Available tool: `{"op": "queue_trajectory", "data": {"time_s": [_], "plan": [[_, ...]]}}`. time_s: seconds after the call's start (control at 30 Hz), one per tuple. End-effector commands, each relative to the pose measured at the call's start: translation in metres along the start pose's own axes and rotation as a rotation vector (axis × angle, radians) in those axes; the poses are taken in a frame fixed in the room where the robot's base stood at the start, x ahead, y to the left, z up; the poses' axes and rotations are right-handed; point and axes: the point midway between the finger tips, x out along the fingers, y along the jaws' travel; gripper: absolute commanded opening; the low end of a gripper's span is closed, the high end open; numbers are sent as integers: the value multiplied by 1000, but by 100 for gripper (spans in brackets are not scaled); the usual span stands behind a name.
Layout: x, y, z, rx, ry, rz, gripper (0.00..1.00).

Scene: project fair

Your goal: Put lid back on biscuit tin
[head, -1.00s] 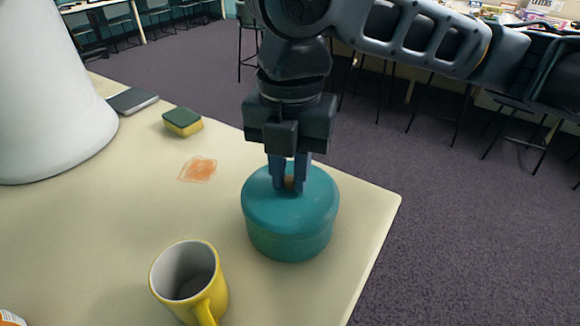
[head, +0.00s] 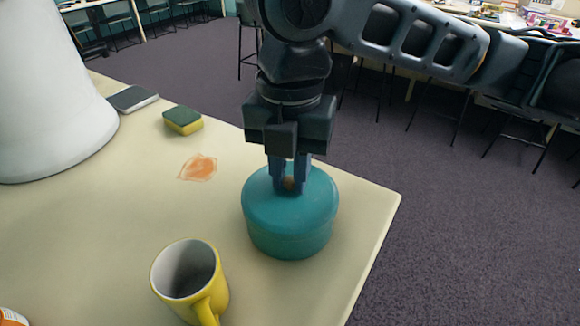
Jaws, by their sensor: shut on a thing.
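The round teal biscuit tin (head: 290,240) stands upright on the table near its right edge. The teal lid (head: 290,212) sits level on top of the tin, with its rim around the tin's upper part. My gripper (head: 289,186) points straight down over the lid's middle. Its blue fingers are shut on the small brown knob (head: 289,184) of the lid. The knob is partly hidden between the fingers, and the far side of the tin is hidden.
A yellow mug (head: 190,280) stands left of and nearer than the tin. An orange stain (head: 198,167), a sponge (head: 183,120) and a dark flat device (head: 132,98) lie farther back. A large white object (head: 50,100) fills the left. The table's right edge is close to the tin.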

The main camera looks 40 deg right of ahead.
Motion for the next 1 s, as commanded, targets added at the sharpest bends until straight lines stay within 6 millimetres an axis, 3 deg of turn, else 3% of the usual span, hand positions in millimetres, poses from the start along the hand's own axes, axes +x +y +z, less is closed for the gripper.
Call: {"op": "queue_trajectory", "data": {"time_s": [0.2, 0.23, 0.3, 0.5, 0.67, 0.93, 1.0], "plan": [[0, 0, 0, 0, -1, 0, 0], [0, 0, 0, 0, -1, 0, 24], [0, 0, 0, 0, -1, 0, 31], [0, 0, 0, 0, -1, 0, 50], [0, 0, 0, 0, -1, 0, 51], [0, 0, 0, 0, -1, 0, 75], [0, 0, 0, 0, -1, 0, 77]]}}
